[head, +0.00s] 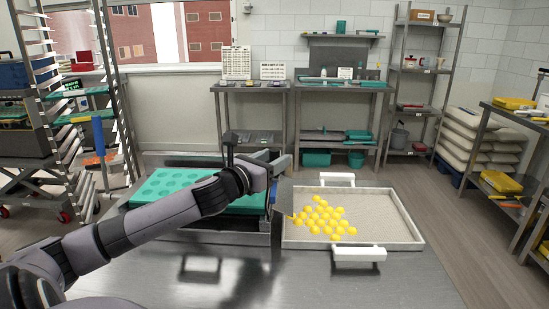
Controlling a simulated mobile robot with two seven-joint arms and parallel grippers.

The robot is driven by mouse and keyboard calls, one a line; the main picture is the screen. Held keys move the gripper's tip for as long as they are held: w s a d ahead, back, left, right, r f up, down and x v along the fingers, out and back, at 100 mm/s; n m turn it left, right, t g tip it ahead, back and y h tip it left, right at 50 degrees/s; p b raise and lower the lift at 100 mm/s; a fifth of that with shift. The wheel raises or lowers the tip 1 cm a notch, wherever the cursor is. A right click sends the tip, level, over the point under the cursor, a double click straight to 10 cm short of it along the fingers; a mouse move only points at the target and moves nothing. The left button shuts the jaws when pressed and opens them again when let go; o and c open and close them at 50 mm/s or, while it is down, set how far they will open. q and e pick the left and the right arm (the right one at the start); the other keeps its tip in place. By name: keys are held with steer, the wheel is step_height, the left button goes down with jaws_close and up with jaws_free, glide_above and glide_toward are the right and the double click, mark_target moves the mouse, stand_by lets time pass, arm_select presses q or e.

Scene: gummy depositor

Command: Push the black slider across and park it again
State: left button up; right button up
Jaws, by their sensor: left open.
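The depositor (208,238) stands on the steel table, with a teal tray of round cavities (165,187) in it. My left arm reaches across the teal tray from the lower left. My left gripper (271,184) is open at the depositor's right end, beside its grey frame; its fingers are small and partly hidden. Dark parts stand up behind my wrist, and I cannot tell the black slider apart from them. Whether my gripper touches the slider is hidden. My right gripper is out of view.
A shallow tray (385,207) with white handles lies right of the depositor and holds several yellow gummies (322,216). The steel table (330,287) is bare in front. A rack stands at the left; shelves and benches (335,86) line the back wall.

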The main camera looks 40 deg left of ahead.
arm_select(q)
steer(key=shift+w, duration=0.5)
jaws_close()
